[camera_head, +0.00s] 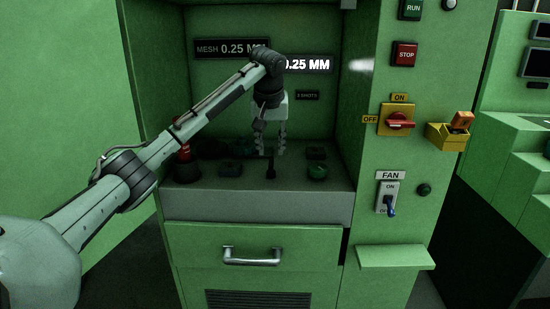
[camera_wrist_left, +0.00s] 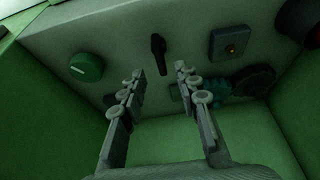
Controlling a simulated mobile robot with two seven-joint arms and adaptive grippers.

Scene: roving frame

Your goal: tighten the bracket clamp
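My left gripper (camera_head: 269,150) hangs pointing down inside the green machine's alcove. In the left wrist view its two fingers (camera_wrist_left: 157,78) are apart with nothing between them. A small black lever (camera_wrist_left: 158,54) stands on the grey panel just beyond the fingertips, apart from them; it also shows in the head view (camera_head: 271,169), below the gripper. I cannot tell for certain that this lever is the bracket clamp. A dark round knob (camera_wrist_left: 254,79) with a teal part beside it is partly behind the right finger. My right gripper is not in view.
The panel has a green knob (camera_wrist_left: 87,67), an orange-lit square (camera_wrist_left: 231,48) and a red-topped knob (camera_head: 184,152). Alcove walls close in on both sides. A drawer handle (camera_head: 252,257) and shelf (camera_head: 396,257) jut out below. A yellow bin (camera_head: 446,137) is at right.

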